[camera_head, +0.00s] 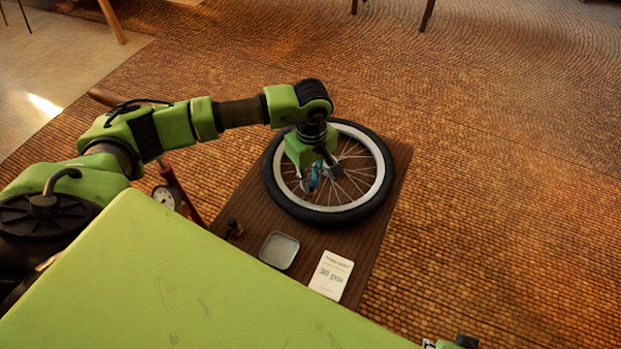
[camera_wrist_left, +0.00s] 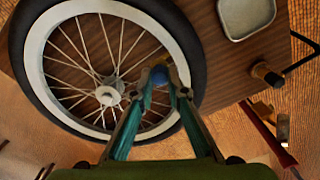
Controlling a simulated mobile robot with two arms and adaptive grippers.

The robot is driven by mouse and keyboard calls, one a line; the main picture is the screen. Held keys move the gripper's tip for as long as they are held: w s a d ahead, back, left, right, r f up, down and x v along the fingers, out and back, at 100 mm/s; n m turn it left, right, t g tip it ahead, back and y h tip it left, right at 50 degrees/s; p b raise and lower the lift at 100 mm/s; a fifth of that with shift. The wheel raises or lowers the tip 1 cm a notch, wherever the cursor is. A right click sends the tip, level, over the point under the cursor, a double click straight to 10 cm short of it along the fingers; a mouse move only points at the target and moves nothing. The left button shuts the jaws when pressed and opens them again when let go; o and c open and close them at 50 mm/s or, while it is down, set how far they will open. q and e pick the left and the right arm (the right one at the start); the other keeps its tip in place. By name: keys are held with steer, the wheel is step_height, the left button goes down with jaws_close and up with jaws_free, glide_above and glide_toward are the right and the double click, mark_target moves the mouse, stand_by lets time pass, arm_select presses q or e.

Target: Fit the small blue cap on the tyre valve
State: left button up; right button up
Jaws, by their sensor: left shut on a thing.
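A spoked wheel with a black tyre (camera_head: 375,145) and a white rim lies on a dark wooden board. It also shows large in the left wrist view (camera_wrist_left: 22,55). My left gripper (camera_head: 316,184) reaches over the wheel from above, inside the rim. In the left wrist view, its fingertips (camera_wrist_left: 162,84) are closed around the small blue cap (camera_wrist_left: 159,74), near the inner side of the white rim. I cannot make out the valve; the fingers and cap may hide it. A green and dark part at the bottom right edge of the head view may belong to my right arm.
The board (camera_head: 384,225) also carries a shallow metal tray (camera_head: 279,250), a printed card (camera_head: 331,275) and a small dark knob (camera_head: 234,228). A red pump (camera_head: 183,193) with a round gauge (camera_head: 166,197) stands at its left. Woven flooring is clear to the right.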

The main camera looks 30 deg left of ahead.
arm_select(q)
steer(key=shift+f, duration=0.15)
arm_select(e)
steer(key=shift+r, duration=0.3)
steer(key=shift+r, duration=0.15)
arm_select(q)
steer(key=shift+f+b, duration=0.2)
steer(key=shift+b, duration=0.1)
arm_select(e)
steer(key=shift+s+r, duration=0.3)
steer(key=shift+r, duration=0.2)
steer(key=shift+r, duration=0.1)
arm_select(q)
steer(key=o, duration=0.8)
arm_select(e)
steer(key=shift+r, duration=0.15)
